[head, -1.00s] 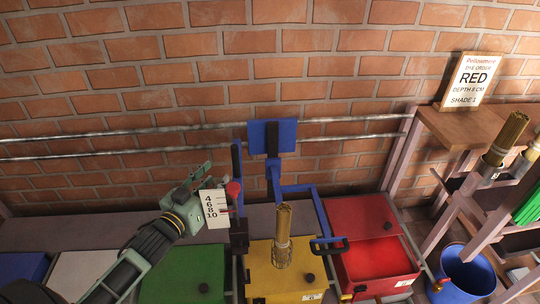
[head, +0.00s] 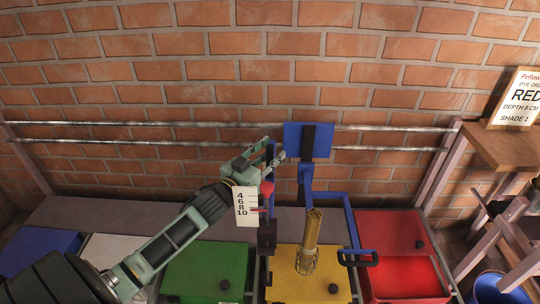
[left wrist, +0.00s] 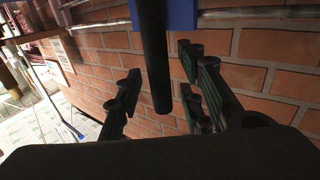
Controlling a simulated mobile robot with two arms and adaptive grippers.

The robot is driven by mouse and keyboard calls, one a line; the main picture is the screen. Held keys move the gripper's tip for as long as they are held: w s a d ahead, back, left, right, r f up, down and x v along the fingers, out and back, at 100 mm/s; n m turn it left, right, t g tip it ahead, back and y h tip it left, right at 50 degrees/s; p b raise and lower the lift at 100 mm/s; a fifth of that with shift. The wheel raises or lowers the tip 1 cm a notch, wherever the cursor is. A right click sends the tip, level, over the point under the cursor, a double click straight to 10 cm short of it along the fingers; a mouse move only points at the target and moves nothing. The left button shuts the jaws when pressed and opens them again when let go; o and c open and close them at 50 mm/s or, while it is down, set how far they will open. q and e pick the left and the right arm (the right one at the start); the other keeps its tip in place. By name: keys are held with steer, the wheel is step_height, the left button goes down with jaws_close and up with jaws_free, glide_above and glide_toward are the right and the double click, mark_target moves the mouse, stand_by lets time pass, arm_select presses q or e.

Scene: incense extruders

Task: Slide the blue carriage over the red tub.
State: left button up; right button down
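The blue carriage (head: 345,210) hangs on the wall rails, its frame in front of and above the yellow tub (head: 285,262). It has a blue back panel with an upright black bar (head: 308,140) and a black side grip (head: 358,258). The red tub (head: 375,232) stands just right of the yellow one, its bright red front part showing. My left gripper (head: 277,155) is open, just left of the panel. In the left wrist view a black bar (left wrist: 155,60) shows between its spread fingers; I cannot tell if they touch it. My right gripper is out of view.
A bundle of brown sticks (head: 311,230) stands in a wire holder over the yellow tub. A white depth scale (head: 247,207) with a red knob is beside my left wrist. Green (head: 205,268) and blue (head: 35,250) tubs lie left; a wooden stand (head: 505,150) is right.

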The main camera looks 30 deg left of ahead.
arm_select(q)
jaws_close()
steer(key=shift+d, duration=0.15)
stand_by(0.5)
